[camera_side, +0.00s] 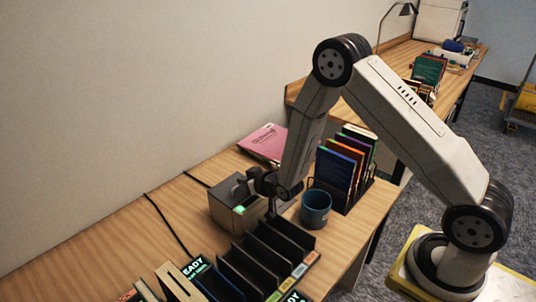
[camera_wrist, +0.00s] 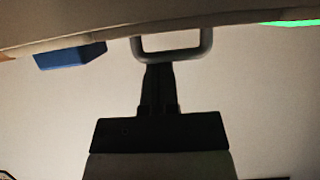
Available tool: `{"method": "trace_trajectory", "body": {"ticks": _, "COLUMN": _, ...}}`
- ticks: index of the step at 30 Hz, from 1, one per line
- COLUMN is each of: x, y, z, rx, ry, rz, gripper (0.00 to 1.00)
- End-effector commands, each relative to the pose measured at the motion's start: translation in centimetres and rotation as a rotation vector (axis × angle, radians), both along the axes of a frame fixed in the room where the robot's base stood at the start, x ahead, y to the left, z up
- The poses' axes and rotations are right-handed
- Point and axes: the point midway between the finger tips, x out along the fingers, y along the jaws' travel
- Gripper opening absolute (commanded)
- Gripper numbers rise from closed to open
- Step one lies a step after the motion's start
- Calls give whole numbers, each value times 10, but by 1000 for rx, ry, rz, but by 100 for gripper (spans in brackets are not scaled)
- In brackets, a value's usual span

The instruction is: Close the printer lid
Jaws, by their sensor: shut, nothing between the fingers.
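The printer is a small grey-brown box (camera_side: 226,216) with a green-lit panel, standing on the desk near the wall. A grey handle (camera_side: 240,187) shows at its top; in the wrist view the handle is a grey loop (camera_wrist: 190,54) on a pale edge (camera_wrist: 110,24). My gripper (camera_side: 256,184) is at the top of the printer, close beside the handle. In the wrist view its dark fingers (camera_wrist: 159,72) are together and reach the loop's lower left part; whether they touch it I cannot tell. My wrist hides part of the printer, and the lid's angle is unclear.
A blue mug (camera_side: 316,208) stands right of the printer, with a rack of upright books (camera_side: 345,168) behind it. A black slotted sorter (camera_side: 262,262) lies in front. A pink book (camera_side: 264,142) lies near the wall. The desk left of the printer is mostly clear except for cables.

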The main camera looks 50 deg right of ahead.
Motion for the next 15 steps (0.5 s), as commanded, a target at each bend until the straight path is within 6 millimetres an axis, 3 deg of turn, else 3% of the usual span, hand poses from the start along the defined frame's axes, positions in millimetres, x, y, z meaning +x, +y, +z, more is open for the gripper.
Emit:
{"method": "trace_trajectory", "body": {"ticks": 1, "x": -10, "y": 0, "z": -15, "rx": 1, "ry": 48, "rz": 0, "gripper": 0}}
{"method": "trace_trajectory", "body": {"ticks": 5, "x": -10, "y": 0, "z": -13, "rx": 1, "ry": 47, "rz": 0, "gripper": 0}}
{"method": "trace_trajectory", "body": {"ticks": 15, "x": -3, "y": 0, "z": 11, "rx": 0, "ry": 28, "rz": -1, "gripper": 0}}
